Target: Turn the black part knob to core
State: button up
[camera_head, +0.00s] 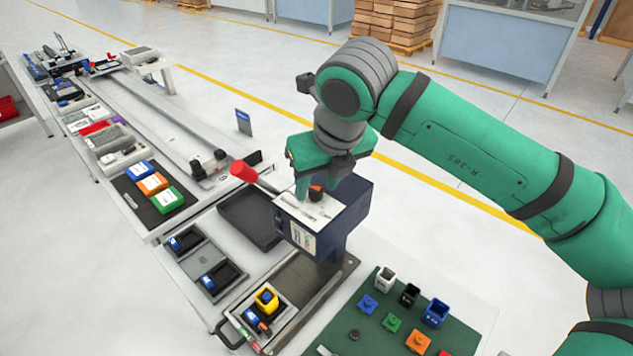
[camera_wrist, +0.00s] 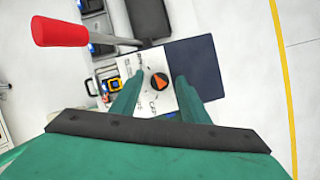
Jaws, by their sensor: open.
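The black part knob (camera_wrist: 158,82) has an orange pointer face and sits on a white label plate (camera_wrist: 138,80) on top of the dark blue press head. In the head view the knob (camera_head: 316,191) shows just below my gripper (camera_head: 312,187). In the wrist view my gripper (camera_wrist: 158,98) has its two green fingers apart, one on each side of the knob, with no visible contact. The lettering around the knob is too small to read surely. The dark blue housing (camera_head: 352,205) stands on a grey base.
A red-handled lever (camera_head: 244,172) sticks out left of the housing, close to my gripper. A green mat (camera_head: 375,300) with several coloured parts lies in front. A fixture with a yellow part (camera_head: 267,299) sits at the lower middle. Blue, orange and green boxes (camera_head: 154,184) stand left.

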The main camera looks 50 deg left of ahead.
jog(key=shift+d, duration=0.1)
jog(key=shift+s, duration=0.1)
grip_shut()
jog(key=c, duration=1)
grip_release()
